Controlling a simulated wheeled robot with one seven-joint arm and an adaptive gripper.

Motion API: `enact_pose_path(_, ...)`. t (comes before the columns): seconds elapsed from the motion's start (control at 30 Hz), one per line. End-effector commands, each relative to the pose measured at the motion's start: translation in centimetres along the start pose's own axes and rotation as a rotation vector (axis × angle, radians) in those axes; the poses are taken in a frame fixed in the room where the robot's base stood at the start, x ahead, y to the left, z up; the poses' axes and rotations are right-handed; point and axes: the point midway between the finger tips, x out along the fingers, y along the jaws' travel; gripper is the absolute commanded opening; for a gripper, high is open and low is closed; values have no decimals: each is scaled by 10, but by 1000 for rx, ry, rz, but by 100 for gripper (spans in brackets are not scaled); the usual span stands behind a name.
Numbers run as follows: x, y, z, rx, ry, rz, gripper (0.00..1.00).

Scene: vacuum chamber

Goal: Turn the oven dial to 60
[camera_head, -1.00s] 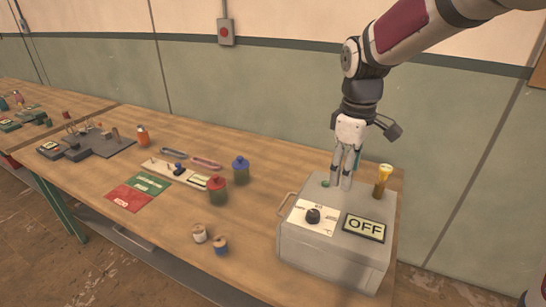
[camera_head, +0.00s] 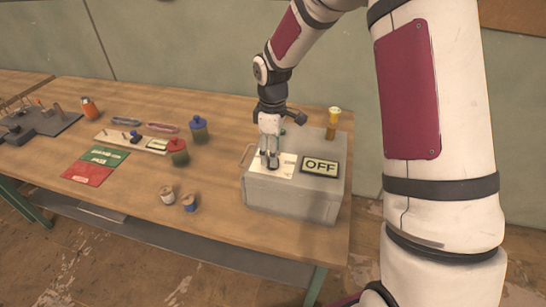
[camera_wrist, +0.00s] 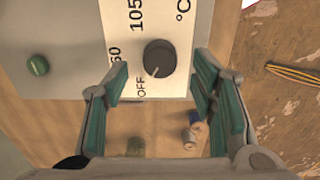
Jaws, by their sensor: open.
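The oven (camera_head: 290,208) is a grey box on the right end of the table, with a display (camera_head: 320,167) reading OFF. Its black dial (camera_wrist: 159,58) sits on a white scale plate (camera_wrist: 190,20) marked OFF, 60, 105 and °C. The dial's light pointer line is toward the OFF mark in the wrist view. My gripper (camera_wrist: 163,88) is open above the plate, its green-padded fingers on either side of the dial with gaps to both. In the head view my gripper (camera_head: 269,160) hides most of the dial.
A green button (camera_wrist: 37,65) is on the oven top. The table front is mostly clear.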

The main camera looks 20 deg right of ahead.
Motion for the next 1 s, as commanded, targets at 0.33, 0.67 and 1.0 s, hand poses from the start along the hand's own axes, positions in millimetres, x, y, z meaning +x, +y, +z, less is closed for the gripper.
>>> enact_pose_path(0.33, 29, 0, 0, -1, 0, 1, 52)
enact_pose_path(0.67, 30, 0, 0, -1, 0, 1, 36)
enact_pose_path(1.0, 30, 0, 0, 3, 0, 1, 4)
